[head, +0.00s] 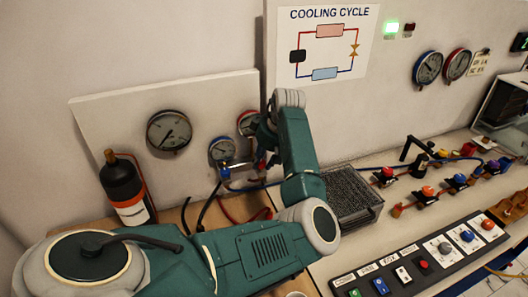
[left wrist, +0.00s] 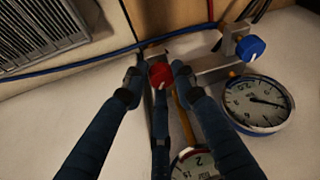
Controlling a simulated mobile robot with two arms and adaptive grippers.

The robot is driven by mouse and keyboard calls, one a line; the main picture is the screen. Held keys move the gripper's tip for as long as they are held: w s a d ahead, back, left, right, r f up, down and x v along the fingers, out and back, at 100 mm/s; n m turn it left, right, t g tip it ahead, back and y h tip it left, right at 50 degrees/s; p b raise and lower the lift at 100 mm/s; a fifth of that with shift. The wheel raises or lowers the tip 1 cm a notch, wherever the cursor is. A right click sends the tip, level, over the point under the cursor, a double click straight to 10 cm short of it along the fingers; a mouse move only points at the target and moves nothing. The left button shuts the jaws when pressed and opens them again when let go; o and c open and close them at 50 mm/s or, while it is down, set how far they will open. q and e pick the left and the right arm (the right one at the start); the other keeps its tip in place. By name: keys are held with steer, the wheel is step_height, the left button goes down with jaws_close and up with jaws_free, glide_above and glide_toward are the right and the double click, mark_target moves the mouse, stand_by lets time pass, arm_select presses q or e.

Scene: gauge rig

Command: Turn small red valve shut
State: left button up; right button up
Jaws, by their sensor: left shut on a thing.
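The small red valve (left wrist: 160,75) is a red knob on the metal manifold, between the fingertips of my left gripper (left wrist: 158,77) in the left wrist view. The dark fingers are closed around the knob from both sides. In the head view my left gripper (head: 264,155) is at the manifold below the red-rimmed gauge (head: 247,122), and my own arm and fingers hide most of the red knob there. A blue knob (left wrist: 250,48) sits on the same manifold, beside the blue-rimmed gauge (left wrist: 258,104). My right gripper is in neither view.
A black bottle (head: 122,182) with an orange band stands at the left. A large gauge (head: 169,131) is on the panel. A dark finned block (head: 350,190) lies right of my arm. Hoses run below the manifold. Several colored valves and a button panel (head: 425,260) are at the right.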

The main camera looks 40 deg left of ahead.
arm_select(q)
steer(key=m+p, duration=0.2)
steer(key=r+m+t+p, duration=0.1)
steer(key=p, duration=0.1)
steer(key=a+m+t+p, duration=0.1)
steer(key=m+p, duration=0.1)
steer(key=shift+s+r+m+h+p, duration=0.2)
steer(key=shift+m+h+p, duration=0.1)
steer(key=shift+h+p, duration=0.1)
steer(key=shift+m+p, duration=0.3)
steer(key=shift+m, duration=0.1)
steer(key=m, duration=0.1)
steer(key=m+t+p, duration=0.1)
steer(key=shift+a+f+m+h, duration=0.15)
steer(key=shift+m+h, duration=0.15)
steer(key=shift+h, duration=0.1)
steer(key=shift+m+t+h, duration=0.4)
steer(key=shift+m+h, duration=0.2)
steer(key=shift+m, duration=0.9)
steer(key=o, duration=1.1)
steer(key=shift+f, duration=0.2)
steer(key=shift+f, duration=0.15)
